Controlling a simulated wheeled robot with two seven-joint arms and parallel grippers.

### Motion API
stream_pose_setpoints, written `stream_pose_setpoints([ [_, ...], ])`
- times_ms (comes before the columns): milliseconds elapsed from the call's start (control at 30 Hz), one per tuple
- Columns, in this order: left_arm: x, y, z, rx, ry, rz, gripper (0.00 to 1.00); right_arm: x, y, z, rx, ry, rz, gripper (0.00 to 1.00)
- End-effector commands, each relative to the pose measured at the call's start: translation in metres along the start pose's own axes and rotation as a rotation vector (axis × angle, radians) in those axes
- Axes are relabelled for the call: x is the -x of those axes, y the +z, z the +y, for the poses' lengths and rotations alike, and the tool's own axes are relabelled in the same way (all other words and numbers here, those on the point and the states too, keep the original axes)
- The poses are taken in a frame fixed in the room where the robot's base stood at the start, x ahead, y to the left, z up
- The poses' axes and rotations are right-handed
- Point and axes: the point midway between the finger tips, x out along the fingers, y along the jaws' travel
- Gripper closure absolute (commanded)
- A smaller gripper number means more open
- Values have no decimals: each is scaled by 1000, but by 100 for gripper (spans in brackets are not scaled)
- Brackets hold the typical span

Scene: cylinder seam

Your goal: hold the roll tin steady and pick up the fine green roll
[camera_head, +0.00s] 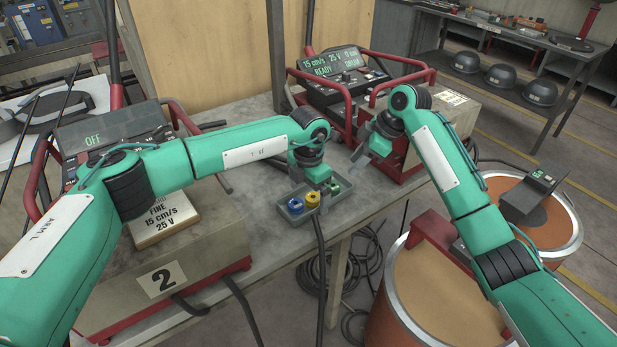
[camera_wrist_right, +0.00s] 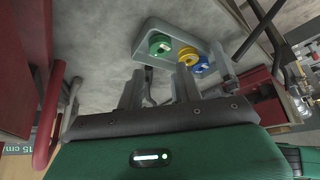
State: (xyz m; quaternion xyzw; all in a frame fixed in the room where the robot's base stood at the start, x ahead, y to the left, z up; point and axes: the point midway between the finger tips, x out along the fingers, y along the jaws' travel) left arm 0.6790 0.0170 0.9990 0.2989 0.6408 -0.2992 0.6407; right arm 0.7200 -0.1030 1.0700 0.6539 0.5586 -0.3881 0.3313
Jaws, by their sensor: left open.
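The grey roll tin (camera_head: 292,214) stands on the table and holds a blue roll (camera_head: 295,205), a yellow roll (camera_head: 312,199) and a green roll (camera_head: 334,186). My left gripper (camera_head: 325,188) is open and low at the tin's far side, partly covering the green roll; whether it touches the tin I cannot tell. My right gripper (camera_head: 358,158) is raised to the right of the tin. In the right wrist view its two fingers (camera_wrist_right: 160,88) are apart with nothing between them.
A control unit with a red frame (camera_head: 335,85) stands behind the tin, close to my right gripper. Another unit reading OFF (camera_head: 110,128) and a FINE sign block (camera_head: 163,217) are at left. Two large drums (camera_head: 430,290) stand right of the table. A dark cable hangs over the front edge.

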Motion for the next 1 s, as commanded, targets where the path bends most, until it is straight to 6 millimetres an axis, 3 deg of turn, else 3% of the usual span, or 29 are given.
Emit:
stream_pose_setpoints([
  [167, -11, 0, 0, 0, 0, 1, 0, 0, 0, 0, 0, 0, 0, 64],
  [433, -12, 0, 0, 0, 0, 0, 0, 0, 0, 0, 0, 0, 0, 64],
  [467, -12, 0, 0, 0, 0, 0, 2, 0, 0, 0, 0, 0, 0, 64],
  [700, -12, 0, 0, 0, 0, 0, 49, 0, 0, 0, 0, 0, 0, 64],
  [867, -12, 0, 0, 0, 0, 0, 50, 0, 0, 0, 0, 0, 0, 64],
  [933, -12, 0, 0, 0, 0, 0, 50, 0, 0, 0, -2, 1, 1, 52],
  [1000, -12, 0, 0, 0, 0, 0, 50, 2, 0, -2, -16, 10, 7, 51],
])
